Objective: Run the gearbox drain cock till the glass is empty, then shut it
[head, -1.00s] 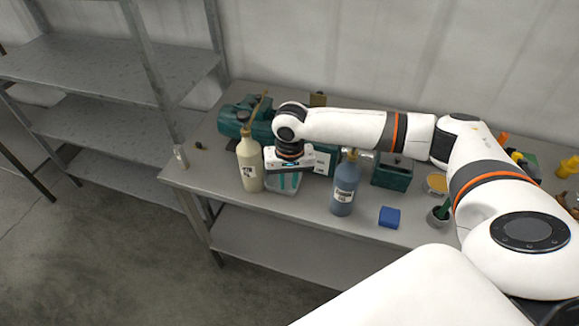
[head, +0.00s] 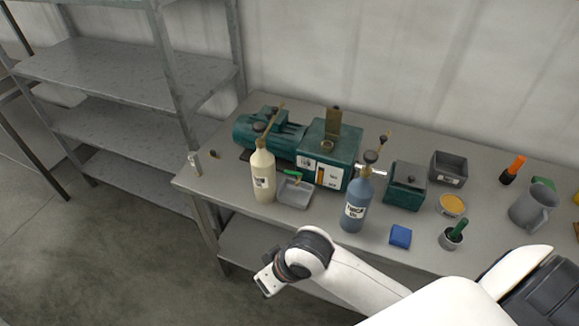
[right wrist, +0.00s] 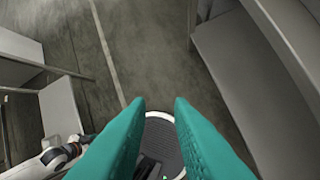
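The green gearbox (head: 333,150) stands on the bench, joined to a ribbed motor (head: 268,135). Its front has white labels and a small amber-brown strip (head: 320,176) that looks like the sight glass; its level is too small to read. A bright green lever (head: 292,173), which looks like the drain cock's, sits low at the gearbox's left, above a grey tray (head: 294,196). Flow and the cock's setting cannot be made out. My right gripper (right wrist: 160,102) is open and empty, its teal fingers apart, off the bench front and clear of the lever. My left gripper is out of view.
A cream bottle (head: 263,177) stands left of the tray and a blue bottle (head: 355,203) to its right, both near the lever. A green box (head: 404,186), blue block (head: 400,236) and grey jug (head: 533,206) stand further right. Empty shelving (head: 110,75) is at left.

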